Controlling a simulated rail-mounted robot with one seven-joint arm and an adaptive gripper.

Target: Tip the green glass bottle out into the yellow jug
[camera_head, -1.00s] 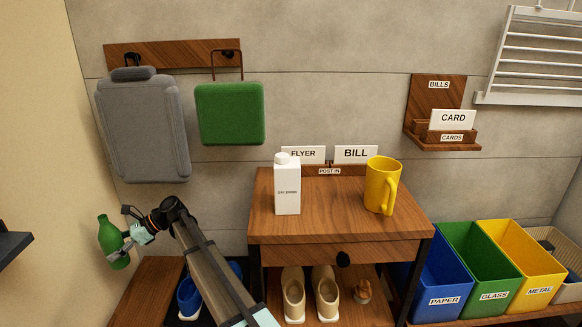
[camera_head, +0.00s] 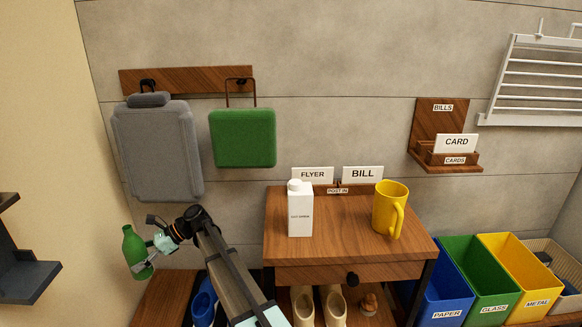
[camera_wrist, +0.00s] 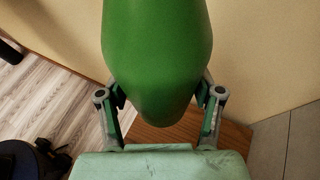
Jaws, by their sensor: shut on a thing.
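The green glass bottle (camera_head: 136,250) is at the left in the head view, slightly tilted, held clear of the bench below. My gripper (camera_head: 143,266) is shut on the bottle's lower body. In the wrist view the bottle (camera_wrist: 157,50) fills the upper middle, between the two fingers of my gripper (camera_wrist: 160,98). The yellow jug (camera_head: 388,210) stands upright on the wooden cabinet top (camera_head: 340,248), at its right side, handle toward the front right. The jug is well to the right of my gripper. The inside of the jug is not visible.
A white carton (camera_head: 300,210) stands on the cabinet left of the jug, with card slots behind. A grey backpack (camera_head: 158,150) and green bag (camera_head: 243,138) hang on the wall. Blue, green and yellow bins (camera_head: 515,268) stand right. A dark shelf (camera_head: 28,280) juts in at left.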

